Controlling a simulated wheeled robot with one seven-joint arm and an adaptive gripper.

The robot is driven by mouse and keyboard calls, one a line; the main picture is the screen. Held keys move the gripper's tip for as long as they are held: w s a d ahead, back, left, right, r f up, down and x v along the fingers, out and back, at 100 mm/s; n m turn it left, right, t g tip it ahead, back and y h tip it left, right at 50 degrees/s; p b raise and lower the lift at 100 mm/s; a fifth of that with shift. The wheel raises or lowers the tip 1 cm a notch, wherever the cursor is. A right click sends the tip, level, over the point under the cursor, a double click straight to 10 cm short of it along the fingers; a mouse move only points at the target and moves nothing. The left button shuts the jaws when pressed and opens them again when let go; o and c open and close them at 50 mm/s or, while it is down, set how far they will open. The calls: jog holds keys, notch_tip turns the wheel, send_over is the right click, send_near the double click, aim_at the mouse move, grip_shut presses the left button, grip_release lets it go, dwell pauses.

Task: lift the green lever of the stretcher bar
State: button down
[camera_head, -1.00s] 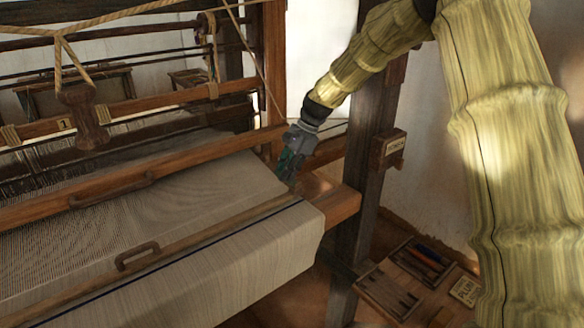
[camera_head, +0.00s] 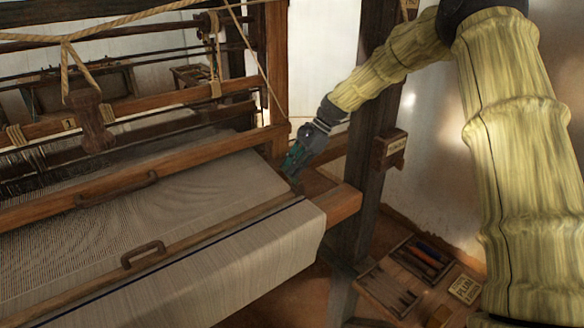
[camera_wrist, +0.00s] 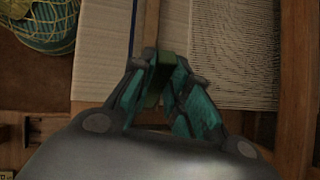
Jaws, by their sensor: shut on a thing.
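The stretcher bar (camera_head: 215,218) is a long wooden bar lying across the woven cloth (camera_head: 240,235), with a dark loop handle (camera_head: 143,254) on it. In the wrist view the bar (camera_wrist: 143,25) comes down from the top to my gripper. The green lever (camera_wrist: 166,63) shows as a dark green block between my fingertips. My gripper (camera_wrist: 165,75) is closed on it, with teal pads on either side. In the head view my gripper (camera_head: 292,172) reaches down to the right end of the bar and hides the lever there.
A wooden beam (camera_head: 110,183) with a handle crosses the cloth behind the bar. A dark loom post (camera_head: 365,160) with a small box (camera_head: 389,149) stands right of my gripper. A tool tray (camera_head: 405,275) is at lower right. The wrist view shows netted yarn (camera_wrist: 45,22).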

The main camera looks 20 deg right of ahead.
jog(key=c, duration=1.4)
grip_release()
jog(key=shift+o, duration=0.2)
jog(key=shift+r, duration=0.1)
notch_tip(320, 180, up, 10)
jog(key=shift+d, duration=0.1)
